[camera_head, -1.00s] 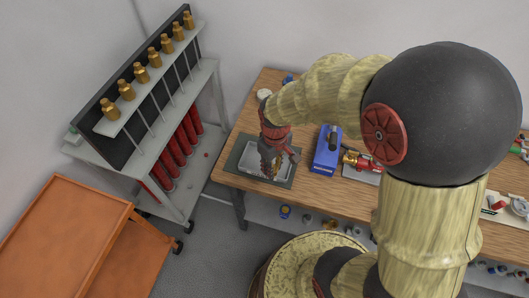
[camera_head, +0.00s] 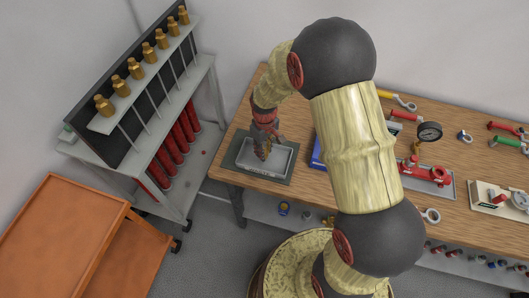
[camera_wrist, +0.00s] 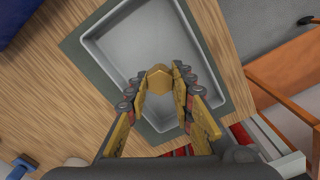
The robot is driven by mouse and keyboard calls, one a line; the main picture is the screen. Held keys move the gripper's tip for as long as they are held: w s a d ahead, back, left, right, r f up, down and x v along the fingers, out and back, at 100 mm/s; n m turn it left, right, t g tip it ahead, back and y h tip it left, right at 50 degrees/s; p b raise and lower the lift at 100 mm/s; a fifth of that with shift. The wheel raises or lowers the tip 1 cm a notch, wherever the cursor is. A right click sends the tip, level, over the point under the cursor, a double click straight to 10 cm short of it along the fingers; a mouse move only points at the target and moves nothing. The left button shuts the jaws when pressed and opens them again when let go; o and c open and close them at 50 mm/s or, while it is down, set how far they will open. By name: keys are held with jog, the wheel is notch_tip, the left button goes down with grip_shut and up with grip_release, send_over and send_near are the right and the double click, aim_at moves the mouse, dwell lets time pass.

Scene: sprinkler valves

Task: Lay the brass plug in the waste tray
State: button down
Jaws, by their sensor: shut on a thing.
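The brass plug (camera_wrist: 160,78) shows its hexagonal head between my fingertips in the wrist view. My gripper (camera_wrist: 160,88) is shut on it. The grey waste tray (camera_wrist: 108,49) lies under the plug on a dark green mat, and its floor looks empty where I can see it. In the head view my gripper (camera_head: 263,153) is over the tray (camera_head: 287,162), pointing down. The plug is too small to make out there. I cannot tell how high the plug is above the tray floor.
The wooden table (camera_head: 462,180) carries a blue box (camera_head: 317,153), a red valve assembly (camera_head: 425,172) with a gauge (camera_head: 429,131), and wrenches. A rack (camera_head: 150,80) of brass fittings and an orange cart (camera_head: 65,230) stand to the left.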

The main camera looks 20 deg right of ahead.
jog(key=shift+f, duration=0.65)
jog(key=shift+f, duration=0.1)
jog(key=c, duration=1.5)
grip_release()
jog(key=shift+c, duration=0.2)
jog(key=s+r+m+t+p, duration=0.1)
jog(key=s+r, duration=0.1)
jog(key=r, duration=0.9)
jog(key=s+r+t+p, duration=0.1)
jog(key=s+r, duration=0.1)
jog(key=r, duration=1)
jog(key=s+r+m+t, duration=0.3)
jog(key=s+r, duration=1)
jog(key=s, duration=0.5)
jog(key=shift+r+m+t, duration=0.2)
jog(key=shift+m+t, duration=0.1)
jog(key=shift+m, duration=0.1)
